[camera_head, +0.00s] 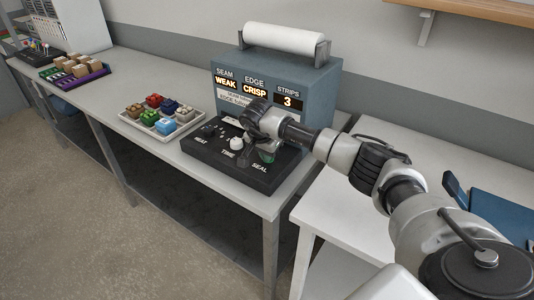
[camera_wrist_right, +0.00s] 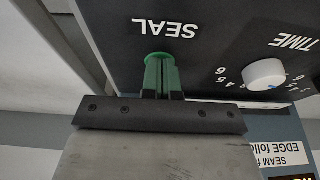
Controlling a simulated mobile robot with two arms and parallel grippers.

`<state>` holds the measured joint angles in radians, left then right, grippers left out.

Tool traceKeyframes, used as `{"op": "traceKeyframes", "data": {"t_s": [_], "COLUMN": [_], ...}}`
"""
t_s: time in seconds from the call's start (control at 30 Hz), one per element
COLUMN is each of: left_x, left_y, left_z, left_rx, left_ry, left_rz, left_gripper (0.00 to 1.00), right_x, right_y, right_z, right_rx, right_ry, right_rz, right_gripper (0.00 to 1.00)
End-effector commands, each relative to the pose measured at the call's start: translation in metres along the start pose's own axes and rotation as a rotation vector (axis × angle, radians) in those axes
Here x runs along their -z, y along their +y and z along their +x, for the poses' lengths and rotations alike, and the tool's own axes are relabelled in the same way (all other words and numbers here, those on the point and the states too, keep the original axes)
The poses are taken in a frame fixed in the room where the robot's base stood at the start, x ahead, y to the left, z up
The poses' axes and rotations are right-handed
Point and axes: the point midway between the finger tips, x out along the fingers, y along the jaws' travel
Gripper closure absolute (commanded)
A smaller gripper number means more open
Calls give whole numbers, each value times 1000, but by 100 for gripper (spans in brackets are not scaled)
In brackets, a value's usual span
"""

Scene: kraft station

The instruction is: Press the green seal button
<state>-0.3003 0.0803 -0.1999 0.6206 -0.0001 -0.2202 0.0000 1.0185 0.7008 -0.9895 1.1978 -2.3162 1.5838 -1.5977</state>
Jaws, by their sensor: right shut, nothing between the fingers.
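The green seal button (camera_wrist_right: 158,56) shows in the right wrist view as a green rim beside the upside-down SEAL label. My right gripper (camera_wrist_right: 163,78) is shut and empty, with its fingertips over the button and covering most of it. I cannot tell whether the tips touch or press it. In the head view my right gripper (camera_head: 267,152) is above the dark control panel (camera_head: 225,168) near the SEAL label, and a bit of green shows there. My left gripper is not in view.
The blue-grey sealing machine (camera_head: 310,85) stands behind the panel, its displays reading WEAK, CRISP and 3. The white TIME knob (camera_wrist_right: 265,73) is beside the gripper. A tray (camera_head: 187,129) of colored blocks stands left of the panel. The bench front is clear.

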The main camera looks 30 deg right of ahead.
Motion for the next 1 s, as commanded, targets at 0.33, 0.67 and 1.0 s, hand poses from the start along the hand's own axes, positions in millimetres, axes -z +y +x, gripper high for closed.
{"op": "traceKeyframes", "data": {"t_s": [0.33,0.67,1.0], "left_x": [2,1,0], "left_y": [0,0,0], "left_z": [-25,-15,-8], "left_rx": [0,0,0], "left_ry": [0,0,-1], "left_rz": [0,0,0], "left_gripper": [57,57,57], "right_x": [6,9,10], "right_y": [4,3,3], "right_z": [-26,-96,-139], "right_rx": [-9,3,-1], "right_ry": [0,4,3], "right_rz": [-3,4,5], "right_gripper": [100,100,100]}}
